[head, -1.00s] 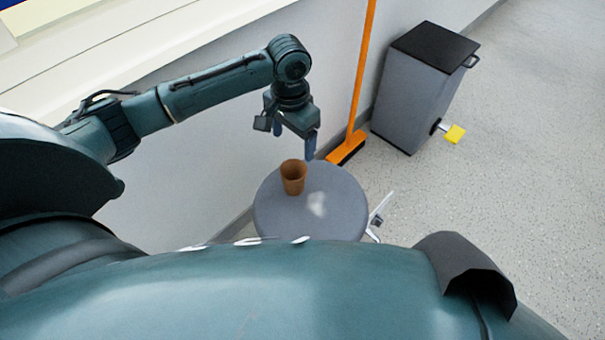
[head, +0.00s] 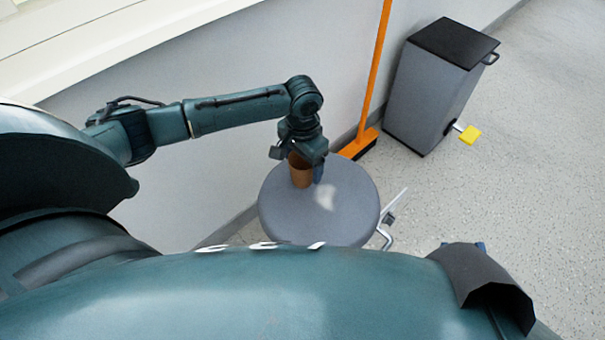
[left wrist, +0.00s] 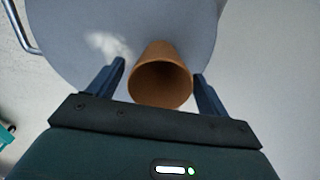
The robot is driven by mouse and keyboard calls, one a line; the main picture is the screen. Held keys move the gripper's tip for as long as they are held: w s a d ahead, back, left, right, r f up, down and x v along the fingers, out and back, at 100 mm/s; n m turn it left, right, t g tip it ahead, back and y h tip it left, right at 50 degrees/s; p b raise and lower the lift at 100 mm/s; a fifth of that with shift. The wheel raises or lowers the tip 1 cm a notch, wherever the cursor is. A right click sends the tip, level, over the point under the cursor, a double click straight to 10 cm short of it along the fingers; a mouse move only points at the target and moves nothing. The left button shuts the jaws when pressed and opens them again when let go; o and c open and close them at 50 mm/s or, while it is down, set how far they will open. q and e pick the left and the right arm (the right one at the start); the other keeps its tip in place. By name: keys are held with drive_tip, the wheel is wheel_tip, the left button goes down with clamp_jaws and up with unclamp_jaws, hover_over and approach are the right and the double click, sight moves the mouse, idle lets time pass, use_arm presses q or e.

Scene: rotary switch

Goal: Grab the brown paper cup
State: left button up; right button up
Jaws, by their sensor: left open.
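The brown paper cup (head: 301,174) stands upright on a round grey stool (head: 330,215). My left gripper (head: 305,172) is over the cup in the head view and partly covers its rim.
An orange broom (head: 358,146) leans on the wall behind the stool. A grey bin (head: 432,92) with a black lid and a yellow pedal (head: 470,135) stands to the right. The floor right of the stool is clear.

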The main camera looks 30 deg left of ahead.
use_arm(q)
drive_tip(key=shift+f, duration=0.1)
drive_tip(key=c, duration=1.1)
